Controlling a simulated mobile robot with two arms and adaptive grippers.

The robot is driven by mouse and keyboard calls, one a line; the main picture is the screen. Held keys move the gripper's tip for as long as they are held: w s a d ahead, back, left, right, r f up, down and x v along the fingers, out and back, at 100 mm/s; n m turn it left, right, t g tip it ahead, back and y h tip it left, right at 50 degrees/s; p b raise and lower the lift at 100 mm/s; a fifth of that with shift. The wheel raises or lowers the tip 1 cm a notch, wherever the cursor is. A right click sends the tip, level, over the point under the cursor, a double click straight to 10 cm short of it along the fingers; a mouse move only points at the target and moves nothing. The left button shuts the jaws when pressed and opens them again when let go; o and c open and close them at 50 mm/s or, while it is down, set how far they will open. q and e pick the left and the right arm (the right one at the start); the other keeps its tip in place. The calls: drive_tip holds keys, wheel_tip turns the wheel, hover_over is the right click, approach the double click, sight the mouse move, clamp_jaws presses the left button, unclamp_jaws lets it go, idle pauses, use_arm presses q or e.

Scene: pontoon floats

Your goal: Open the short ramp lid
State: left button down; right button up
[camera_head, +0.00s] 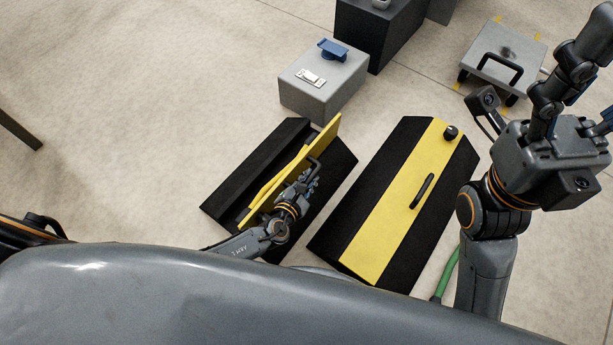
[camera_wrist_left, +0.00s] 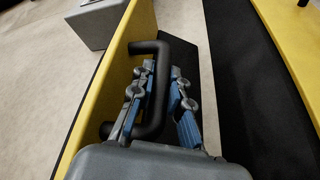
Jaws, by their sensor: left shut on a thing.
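The short ramp (camera_head: 228,196) is the black one at left in the head view. Its yellow lid (camera_head: 326,139) stands steeply tilted up from the black body, hinge side out of clear sight. The lid also shows in the left wrist view (camera_wrist_left: 141,24). A black bar handle (camera_wrist_left: 149,47) sticks out from the lid's face. My left gripper (camera_head: 304,182) is at this handle, its blue-padded fingers (camera_wrist_left: 160,105) on either side of the bar, shut on it. My right gripper (camera_head: 570,95) is raised at the right, away from the ramps; its fingertips are partly cut off.
A longer black ramp with a closed yellow lid (camera_head: 395,205) lies right of the short one. A grey box (camera_head: 318,95) with a blue item (camera_head: 332,50) stands behind. A wheeled grey dolly (camera_head: 500,55) is at back right. The left floor is mostly clear.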

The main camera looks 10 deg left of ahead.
use_arm(q)
drive_tip(key=shift+d, duration=0.1)
drive_tip(key=c, duration=1.3)
unclamp_jaws()
wheel_tip(320, 180, up, 9)
drive_tip(key=shift+r, duration=0.45)
